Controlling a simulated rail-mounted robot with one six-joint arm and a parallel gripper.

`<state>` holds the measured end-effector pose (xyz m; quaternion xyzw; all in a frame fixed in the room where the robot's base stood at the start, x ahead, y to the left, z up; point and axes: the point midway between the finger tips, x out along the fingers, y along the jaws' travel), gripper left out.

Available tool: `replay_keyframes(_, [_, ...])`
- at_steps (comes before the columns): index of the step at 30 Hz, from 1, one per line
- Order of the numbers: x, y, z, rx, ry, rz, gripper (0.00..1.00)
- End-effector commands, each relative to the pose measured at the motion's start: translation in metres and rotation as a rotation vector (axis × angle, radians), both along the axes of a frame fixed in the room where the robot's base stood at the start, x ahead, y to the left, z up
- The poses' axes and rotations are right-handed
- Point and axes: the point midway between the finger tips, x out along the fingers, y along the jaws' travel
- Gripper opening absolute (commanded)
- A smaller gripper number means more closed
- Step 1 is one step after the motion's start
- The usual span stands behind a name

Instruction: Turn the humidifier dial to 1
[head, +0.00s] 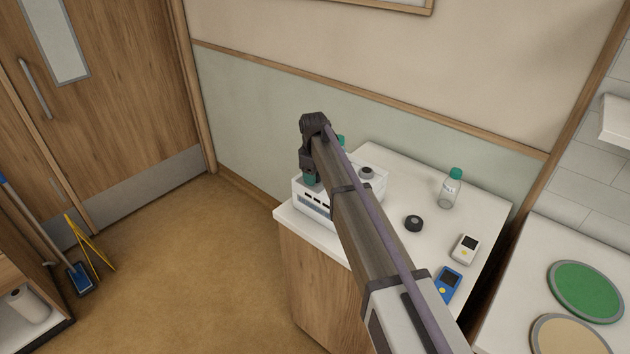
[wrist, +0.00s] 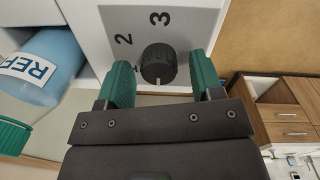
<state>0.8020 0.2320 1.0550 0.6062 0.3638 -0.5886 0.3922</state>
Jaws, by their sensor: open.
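The humidifier is a white box (head: 313,204) on the bedside cabinet in the head view, partly hidden by my arm. In the wrist view its grey panel (wrist: 190,25) carries a black ribbed dial (wrist: 159,62) and the numerals 2 and 3. In the head view my gripper (head: 325,161) is at the humidifier, and the dial is hidden.
On the cabinet top (head: 390,160) are a green-capped bottle (head: 448,190), a black round piece (head: 414,223), a white device (head: 465,248) and a blue device (head: 447,284). A dark knob (head: 367,172) is behind my arm. A blue labelled cylinder (wrist: 42,68) is left of the panel.

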Motion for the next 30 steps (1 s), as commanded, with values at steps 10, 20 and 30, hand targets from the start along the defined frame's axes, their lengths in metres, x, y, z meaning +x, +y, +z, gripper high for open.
replay_keyframes(10, [0.0000, -0.0001, 0.0019, 0.000, 0.000, -0.001, 0.38])
replay_keyframes(20, [0.0000, -0.0001, 0.0018, 0.000, 0.000, -0.001, 0.11])
replay_keyframes(30, [0.0002, -0.0001, 0.0017, 0.000, 0.000, -0.060, 0.11])
